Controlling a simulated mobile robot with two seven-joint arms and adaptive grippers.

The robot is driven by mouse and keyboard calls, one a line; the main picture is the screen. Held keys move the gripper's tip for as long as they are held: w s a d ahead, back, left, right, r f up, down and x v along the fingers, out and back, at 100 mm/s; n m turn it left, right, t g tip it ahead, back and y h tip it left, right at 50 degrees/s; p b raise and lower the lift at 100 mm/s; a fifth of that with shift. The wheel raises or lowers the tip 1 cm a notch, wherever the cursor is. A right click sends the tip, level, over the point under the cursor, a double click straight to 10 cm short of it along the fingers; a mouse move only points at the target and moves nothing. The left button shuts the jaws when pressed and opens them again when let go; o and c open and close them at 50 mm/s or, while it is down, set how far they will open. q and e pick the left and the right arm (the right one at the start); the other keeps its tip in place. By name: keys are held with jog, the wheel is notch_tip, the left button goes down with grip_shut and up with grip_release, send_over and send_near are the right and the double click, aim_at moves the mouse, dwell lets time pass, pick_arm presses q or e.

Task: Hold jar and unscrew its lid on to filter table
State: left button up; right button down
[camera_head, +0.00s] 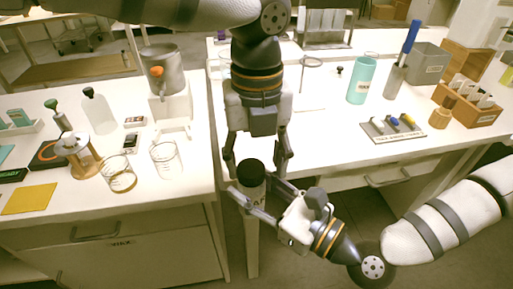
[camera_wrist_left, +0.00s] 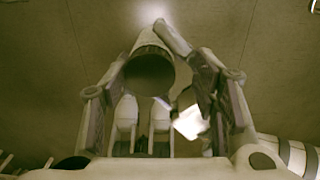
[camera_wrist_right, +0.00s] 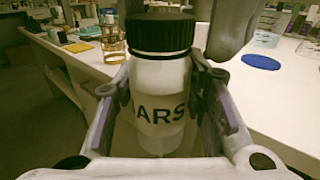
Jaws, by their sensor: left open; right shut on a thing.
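A white jar (camera_wrist_right: 160,95) with dark lettering and a ribbed black lid (camera_wrist_right: 160,32) stands upright between the fingers of my right gripper (camera_head: 254,197). That gripper is shut on the jar's body, in the gap between two white tables. The black lid (camera_head: 251,172) is still on the jar. My left gripper (camera_head: 257,162) points down from above, open, with a finger on each side of the lid. In the left wrist view the lid (camera_wrist_left: 148,74) shows as a dark disc between the spread fingers, with no clear contact. I cannot tell which table is the filter table.
The right table (camera_head: 330,135) holds a teal cylinder (camera_head: 361,79), a labelled rack (camera_head: 398,128) and a wooden box (camera_head: 468,100).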

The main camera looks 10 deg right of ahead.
pick_arm(q)
jog(key=shift+d, duration=0.15)
jog(key=c, duration=1.2)
pick_arm(e)
jog(key=shift+a, duration=0.1)
pick_arm(q)
jog(key=n, duration=0.5)
jog(key=shift+w+r, duration=0.1)
pick_arm(e)
jog(key=shift+s+a+r, duration=0.1)
jog(key=shift+a, duration=0.05)
pick_arm(q)
jog(key=n, duration=0.5)
jog(key=shift+w, duration=0.15)
jog(key=n, duration=0.8)
jog(key=shift+w+a+n, duration=0.15)
jog(key=shift+a+n, duration=0.1)
jog(key=shift+n, duration=0.15)
jog(key=n, duration=0.4)
jog(key=shift+a, duration=0.1)
jog(key=n, duration=0.6)
jog(key=shift+a+r+n, duration=0.1)
jog(key=shift+a+n, duration=0.15)
jog(key=shift+n, duration=0.15)
